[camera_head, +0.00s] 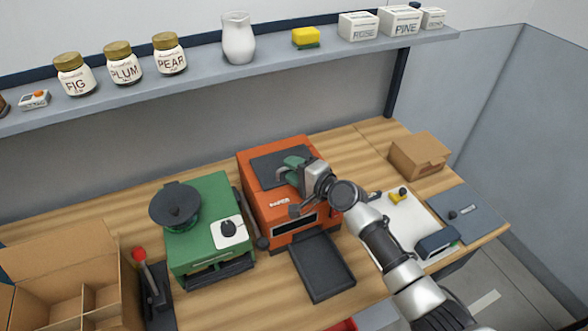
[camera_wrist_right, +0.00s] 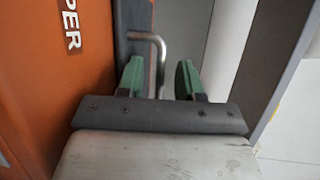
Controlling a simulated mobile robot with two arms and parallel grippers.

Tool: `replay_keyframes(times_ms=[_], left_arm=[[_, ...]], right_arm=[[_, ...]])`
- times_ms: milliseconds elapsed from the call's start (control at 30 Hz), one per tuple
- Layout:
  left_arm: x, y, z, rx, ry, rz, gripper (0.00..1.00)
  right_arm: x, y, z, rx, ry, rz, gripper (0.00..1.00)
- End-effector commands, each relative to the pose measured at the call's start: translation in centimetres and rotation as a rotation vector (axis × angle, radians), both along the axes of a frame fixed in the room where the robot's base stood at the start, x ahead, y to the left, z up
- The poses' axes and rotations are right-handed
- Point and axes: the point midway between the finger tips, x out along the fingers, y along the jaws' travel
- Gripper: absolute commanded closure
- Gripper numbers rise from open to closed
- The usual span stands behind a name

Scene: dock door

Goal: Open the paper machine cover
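The orange paper machine (camera_head: 262,210) stands on the wooden bench, with "PAPER" lettering partly readable on its side. Its dark grey cover (camera_head: 268,168) lies flat on top. My right gripper (camera_head: 290,166) is above the cover. In the right wrist view the green fingers of my right gripper (camera_wrist_right: 160,78) are apart. The bent metal handle (camera_wrist_right: 158,60) shows between them, nearer the left finger; whether it touches is unclear. The dark cover also shows there (camera_wrist_right: 127,20). My left gripper is not in view.
A dark tray (camera_head: 322,268) sits in front of the machine. A green machine (camera_head: 205,255) stands to its left, a white board (camera_head: 398,215) and a cardboard box (camera_head: 418,155) to its right. A shelf (camera_head: 200,82) with jars runs behind.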

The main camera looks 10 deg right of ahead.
Motion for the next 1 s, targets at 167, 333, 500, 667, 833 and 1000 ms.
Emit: replay_keyframes(times_ms=[167, 333, 500, 667, 833, 1000], left_arm=[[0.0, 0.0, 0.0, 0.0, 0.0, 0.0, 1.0], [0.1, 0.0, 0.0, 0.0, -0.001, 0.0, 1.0], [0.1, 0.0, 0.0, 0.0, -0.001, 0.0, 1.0], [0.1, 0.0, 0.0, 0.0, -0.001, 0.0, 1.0], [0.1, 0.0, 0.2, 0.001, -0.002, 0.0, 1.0], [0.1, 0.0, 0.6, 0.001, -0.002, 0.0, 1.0]], right_arm=[[0.0, 0.0, 0.0, 0.0, 0.0, 0.0, 0.72], [0.0, 0.0, 0.0, 0.0, 0.0, 0.001, 0.98], [0.0, 0.0, 0.0, 0.0, 0.001, 0.001, 1.0], [0.0, 0.0, 0.0, 0.0, 0.001, 0.001, 1.0], [0.1, 0.1, 0.5, 0.0, 0.0, 0.001, 1.0], [0.3, 0.2, 1.2, 0.001, -0.002, 0.002, 1.0]])
